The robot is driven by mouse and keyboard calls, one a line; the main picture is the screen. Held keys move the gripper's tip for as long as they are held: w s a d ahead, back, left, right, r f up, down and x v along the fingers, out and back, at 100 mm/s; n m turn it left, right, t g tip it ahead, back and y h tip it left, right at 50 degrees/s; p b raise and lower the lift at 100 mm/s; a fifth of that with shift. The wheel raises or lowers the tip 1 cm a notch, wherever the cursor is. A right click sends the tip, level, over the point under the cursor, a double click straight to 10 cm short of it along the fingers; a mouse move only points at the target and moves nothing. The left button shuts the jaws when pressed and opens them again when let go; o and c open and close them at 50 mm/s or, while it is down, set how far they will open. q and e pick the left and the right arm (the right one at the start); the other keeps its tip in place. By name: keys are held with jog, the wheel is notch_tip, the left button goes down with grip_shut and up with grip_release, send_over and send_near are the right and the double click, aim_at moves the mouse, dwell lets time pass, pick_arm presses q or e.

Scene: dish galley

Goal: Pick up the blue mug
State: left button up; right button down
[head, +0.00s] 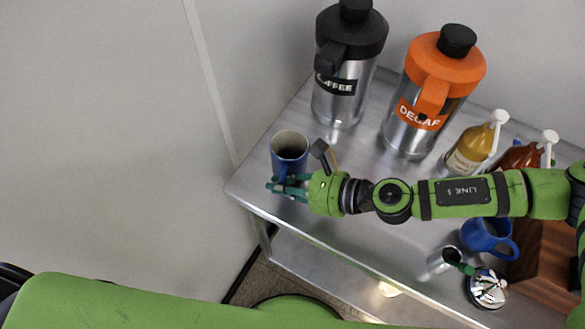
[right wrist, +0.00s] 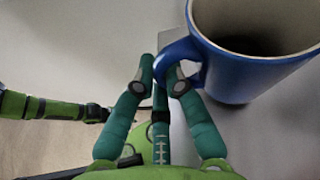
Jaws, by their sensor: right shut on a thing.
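A tall blue mug (head: 289,152) with a pale inside is at the left corner of the steel table (head: 330,232). In the right wrist view the blue mug (right wrist: 232,78) fills the upper right, upright, with its handle toward my gripper. My right gripper (head: 272,187) is at the mug's near side in the head view. My left gripper is out of view.
A black-topped coffee urn (head: 342,95) and an orange-topped decaf urn (head: 412,142) stand behind. Pump bottles (head: 470,150), a second blue mug (head: 485,236), a small metal pitcher (head: 442,260) and a shiny metal dome (head: 487,288) are at right. A wall is close at left.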

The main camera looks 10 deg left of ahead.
jog(key=shift+s+a, duration=0.4)
jog(key=shift+s, duration=0.35)
jog(key=shift+s+a, duration=0.4)
jog(key=shift+s, duration=0.4)
jog(key=shift+s+a, duration=0.4)
jog(key=shift+s, duration=0.35)
dwell(1.5)
